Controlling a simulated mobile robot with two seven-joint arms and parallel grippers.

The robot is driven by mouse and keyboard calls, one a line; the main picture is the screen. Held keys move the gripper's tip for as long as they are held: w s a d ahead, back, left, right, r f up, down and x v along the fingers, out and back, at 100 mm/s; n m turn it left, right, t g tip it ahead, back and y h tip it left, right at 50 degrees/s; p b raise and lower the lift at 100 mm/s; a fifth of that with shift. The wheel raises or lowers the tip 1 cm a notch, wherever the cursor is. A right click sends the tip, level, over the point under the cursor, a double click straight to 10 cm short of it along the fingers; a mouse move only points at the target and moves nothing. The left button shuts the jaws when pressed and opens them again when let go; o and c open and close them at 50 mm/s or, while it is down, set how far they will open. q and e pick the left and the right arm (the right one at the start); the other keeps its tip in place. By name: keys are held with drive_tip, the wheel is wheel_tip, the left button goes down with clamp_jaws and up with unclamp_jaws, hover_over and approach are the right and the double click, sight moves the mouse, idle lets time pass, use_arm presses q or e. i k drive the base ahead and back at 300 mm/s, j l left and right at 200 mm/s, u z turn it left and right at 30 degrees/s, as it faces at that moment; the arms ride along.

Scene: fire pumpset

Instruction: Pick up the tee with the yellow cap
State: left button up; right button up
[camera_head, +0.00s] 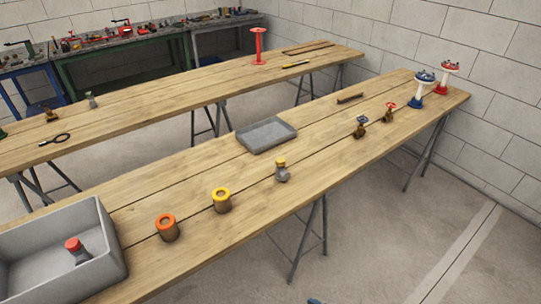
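A small grey metal fitting with a yellow cap, which looks like the tee (282,174), stands upright on the near wooden table (330,150), close to its front edge. Nothing touches it. A wider brown cylinder with a yellow ring on top (221,202) stands to its left. A similar cylinder with an orange ring (167,229) stands further left. Neither of my grippers can be made out in the head view.
A grey bin (112,240) with a red-capped fitting (76,250) inside stands at the near left. A shallow grey tray (266,135) lies behind the tee. Two small valves (361,127) (388,112) and blue and red pedestal pieces (423,85) (445,77) stand to the right.

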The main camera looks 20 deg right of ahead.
sight(282, 175)
drive_tip(key=i+l+z, duration=0.1)
drive_tip(key=i+l, duration=0.15)
drive_tip(key=i, duration=0.15)
drive_tip(key=i+l+z, duration=0.1)
drive_tip(key=i+l, duration=0.15)
drive_tip(key=i, duration=0.15)
